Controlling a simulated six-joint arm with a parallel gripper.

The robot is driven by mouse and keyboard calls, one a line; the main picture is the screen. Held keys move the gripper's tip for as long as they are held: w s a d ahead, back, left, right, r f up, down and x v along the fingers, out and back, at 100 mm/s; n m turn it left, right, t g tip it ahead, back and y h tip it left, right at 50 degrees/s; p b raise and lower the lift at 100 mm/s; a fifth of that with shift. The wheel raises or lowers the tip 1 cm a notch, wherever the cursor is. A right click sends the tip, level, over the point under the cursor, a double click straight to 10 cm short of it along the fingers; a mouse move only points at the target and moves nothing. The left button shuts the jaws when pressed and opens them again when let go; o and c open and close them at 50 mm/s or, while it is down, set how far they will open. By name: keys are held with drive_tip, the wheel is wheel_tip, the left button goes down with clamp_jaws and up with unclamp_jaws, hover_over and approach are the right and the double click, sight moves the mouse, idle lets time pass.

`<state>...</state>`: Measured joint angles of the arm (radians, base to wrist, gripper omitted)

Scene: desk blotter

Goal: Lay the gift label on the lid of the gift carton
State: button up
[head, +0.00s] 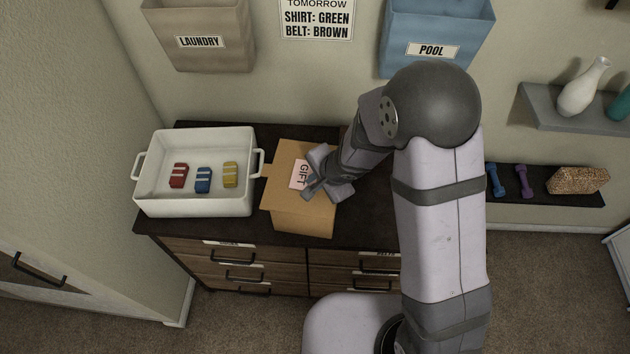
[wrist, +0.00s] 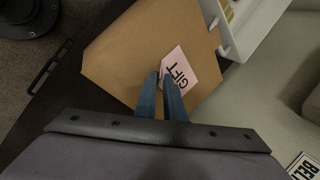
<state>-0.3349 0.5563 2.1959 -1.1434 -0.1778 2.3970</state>
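The gift carton (head: 300,218) is a brown cardboard box on the dark dresser top, and its lid (wrist: 125,50) fills the middle of the wrist view. The gift label (head: 299,174) is a pale pink tag reading "GIFT". It appears flat over the lid and also shows in the wrist view (wrist: 179,68); I cannot tell if it touches the lid all over. My gripper (head: 311,191) is low over the lid. In the wrist view its blue fingertips (wrist: 162,76) are close together at the label's near end, with a narrow gap. Whether they pinch the label is unclear.
A white tub (head: 195,206) with red, blue and yellow items stands left of the carton. Drawers with dark handles are below the dresser top. A tan laundry bin (head: 205,20) and a blue pool bin (head: 430,25) hang on the wall behind.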

drive_tip(key=shift+s+d+r+p, duration=0.1)
drive_tip(key=shift+r+p, duration=0.35)
drive_tip(key=shift+r, duration=0.15)
drive_tip(key=p+v, duration=0.7)
drive_tip(key=v, duration=0.4)
drive_tip(key=shift+d, duration=0.1)
drive_tip(key=s+d+r+n+h, duration=0.1)
drive_tip(key=d+r+n+h, duration=0.1)
drive_tip(key=d, duration=0.5)
drive_tip(key=s+d+r+n+h, duration=0.2)
drive_tip(key=d+h, duration=0.1)
drive_tip(key=d, duration=0.4)
drive_tip(key=s+r+n+g, duration=0.1)
drive_tip(key=s+n+g, duration=0.1)
drive_tip(key=s, duration=0.3)
drive_tip(key=s+r+n+g+y, duration=0.1)
drive_tip(key=s+r+n+g, duration=0.1)
drive_tip(key=s+n, duration=0.2)
drive_tip(key=s, duration=0.2)
drive_tip(key=shift+s+d, duration=0.25)
drive_tip(key=shift+d, duration=0.05)
